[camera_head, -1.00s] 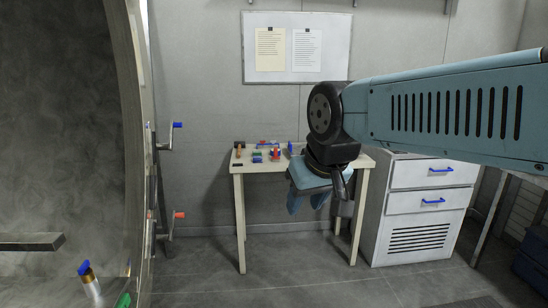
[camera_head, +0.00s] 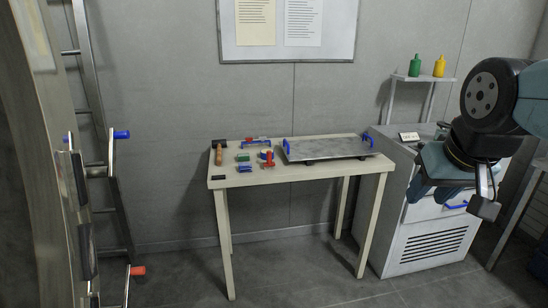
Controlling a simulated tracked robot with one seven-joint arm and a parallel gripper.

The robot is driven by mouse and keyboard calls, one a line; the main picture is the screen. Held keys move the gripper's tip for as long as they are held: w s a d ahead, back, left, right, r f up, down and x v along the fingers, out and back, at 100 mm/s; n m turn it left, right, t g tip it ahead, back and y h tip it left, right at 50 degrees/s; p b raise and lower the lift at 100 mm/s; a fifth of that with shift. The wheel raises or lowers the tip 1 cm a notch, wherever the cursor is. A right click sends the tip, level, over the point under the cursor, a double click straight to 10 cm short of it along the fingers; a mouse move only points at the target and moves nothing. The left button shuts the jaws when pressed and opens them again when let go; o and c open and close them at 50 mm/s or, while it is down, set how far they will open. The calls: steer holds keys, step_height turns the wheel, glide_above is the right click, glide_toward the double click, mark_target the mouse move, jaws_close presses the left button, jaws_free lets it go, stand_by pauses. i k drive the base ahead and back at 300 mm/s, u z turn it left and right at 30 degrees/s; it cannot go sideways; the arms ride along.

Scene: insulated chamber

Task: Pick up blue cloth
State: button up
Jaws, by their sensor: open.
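I cannot clearly pick out a blue cloth. A small blue item (camera_head: 247,171) lies at the front left of the cream table (camera_head: 300,180), among other small things, but it is too small to tell whether it is cloth. My gripper (camera_head: 434,191) hangs at the right, pointing down in front of the white drawer cabinet. It is open, and nothing shows between its fingers. It is apart from the table, to the right of it.
A metal tray (camera_head: 330,149) with blue handles covers the table's right half. Small red, green and brown-handled items lie on the left. A green bottle (camera_head: 414,66) and a yellow bottle (camera_head: 439,67) stand on a shelf. A ladder (camera_head: 100,130) leans at the left.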

mark_target(244, 167)
steer(key=u, duration=0.05)
steer(key=i, duration=1.1)
steer(key=u, duration=0.65)
steer(key=i, duration=0.5)
steer(key=u, duration=0.3)
steer(key=k, duration=0.85)
steer(key=u, duration=0.2)
steer(key=i, duration=0.85)
steer(key=z, duration=0.15)
